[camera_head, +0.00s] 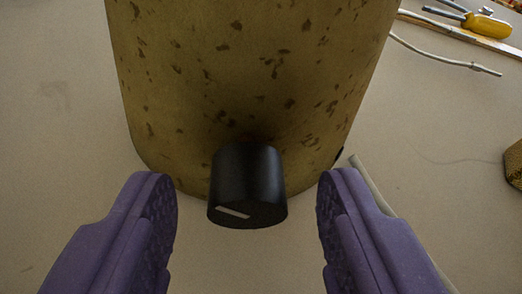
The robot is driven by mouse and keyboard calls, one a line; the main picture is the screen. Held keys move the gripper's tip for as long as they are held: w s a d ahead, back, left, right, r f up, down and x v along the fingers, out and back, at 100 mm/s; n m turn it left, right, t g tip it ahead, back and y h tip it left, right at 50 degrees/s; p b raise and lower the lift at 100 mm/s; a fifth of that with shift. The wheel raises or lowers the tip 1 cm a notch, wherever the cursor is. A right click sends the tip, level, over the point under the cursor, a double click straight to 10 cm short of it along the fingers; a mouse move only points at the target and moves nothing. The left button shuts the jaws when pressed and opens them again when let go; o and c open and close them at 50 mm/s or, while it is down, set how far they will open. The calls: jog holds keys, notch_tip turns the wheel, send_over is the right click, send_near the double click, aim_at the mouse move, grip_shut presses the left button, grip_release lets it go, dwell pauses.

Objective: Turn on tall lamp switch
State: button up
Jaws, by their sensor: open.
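A large brass-coloured, dark-spotted lamp body (250,70) fills the upper middle of the view. A black round switch knob (246,185) sticks out from its lower front. The knob has a white line mark on its front face, near the lower left and slightly tilted. My gripper (246,205) has two purple fingers, one on each side of the knob. They are open, with a clear gap to the knob on both sides. The top of the lamp is out of view.
A pale cable (375,187) runs close behind the right finger from the lamp's lower right. At the upper right lie another cable end (450,60), a yellow-handled tool (487,25) and a wooden strip (470,37). A brown object (514,165) shows at the right edge. The left surface is clear.

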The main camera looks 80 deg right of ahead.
jog(key=shift+w+d+f, duration=0.1)
jog(key=shift+d+f, duration=0.05)
jog(key=shift+d, duration=0.25)
grip_shut()
